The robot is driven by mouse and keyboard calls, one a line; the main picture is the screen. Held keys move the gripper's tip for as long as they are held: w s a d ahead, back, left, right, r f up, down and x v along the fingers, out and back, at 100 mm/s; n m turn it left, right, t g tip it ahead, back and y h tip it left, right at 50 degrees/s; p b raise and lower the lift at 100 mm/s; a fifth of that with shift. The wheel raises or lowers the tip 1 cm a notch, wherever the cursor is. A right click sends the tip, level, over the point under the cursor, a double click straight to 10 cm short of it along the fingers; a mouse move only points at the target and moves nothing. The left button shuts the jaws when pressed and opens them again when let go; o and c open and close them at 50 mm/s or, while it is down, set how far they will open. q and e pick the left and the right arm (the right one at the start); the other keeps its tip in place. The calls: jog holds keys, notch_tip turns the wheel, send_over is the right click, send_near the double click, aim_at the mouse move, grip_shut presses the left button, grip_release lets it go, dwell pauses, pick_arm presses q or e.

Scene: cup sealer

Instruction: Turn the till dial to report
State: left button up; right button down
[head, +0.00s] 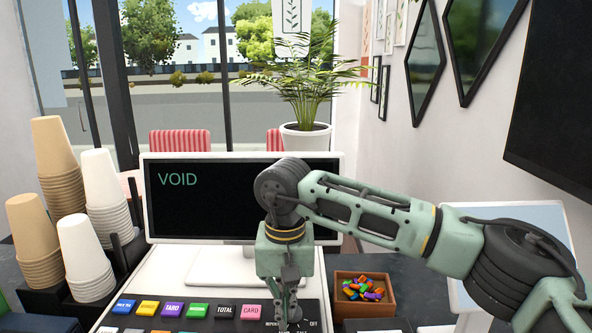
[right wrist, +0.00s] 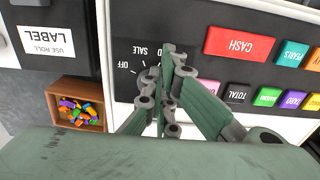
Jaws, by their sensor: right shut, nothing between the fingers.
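The till's screen (head: 215,205) reads VOID in green letters. The till's sloped front panel (head: 190,325) carries the dial's printed labels; OFF and part of REPORT show on either side of my right gripper in the head view. The right wrist view shows OFF and SALE, upside down, on the panel (right wrist: 118,92). My right gripper (head: 287,325) points down over the dial area, shut and empty; it also shows in the right wrist view (right wrist: 167,60). It hides the dial, so I cannot tell its setting or whether the fingers touch it. My left gripper is out of view.
Coloured keys, including TOTAL (head: 225,310) and CARD (head: 252,312), lie left of the gripper. A wooden box (head: 363,299) of small coloured pieces stands right of the till. Stacked cups (head: 60,175) fill the left; a potted plant (head: 305,140) stands behind the screen.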

jog(key=shift+a+f, duration=0.2)
jog(key=shift+f, duration=0.25)
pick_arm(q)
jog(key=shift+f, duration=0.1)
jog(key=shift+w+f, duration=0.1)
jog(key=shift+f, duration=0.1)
pick_arm(e)
jog(key=shift+s+a+f, duration=0.1)
jog(key=shift+s, duration=0.1)
pick_arm(q)
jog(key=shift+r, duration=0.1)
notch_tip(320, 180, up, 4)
jog(key=p, duration=0.3)
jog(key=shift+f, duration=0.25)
pick_arm(e)
notch_tip(320, 180, up, 6)
jog(key=shift+w+r, duration=0.15)
jog(key=shift+r, duration=0.05)
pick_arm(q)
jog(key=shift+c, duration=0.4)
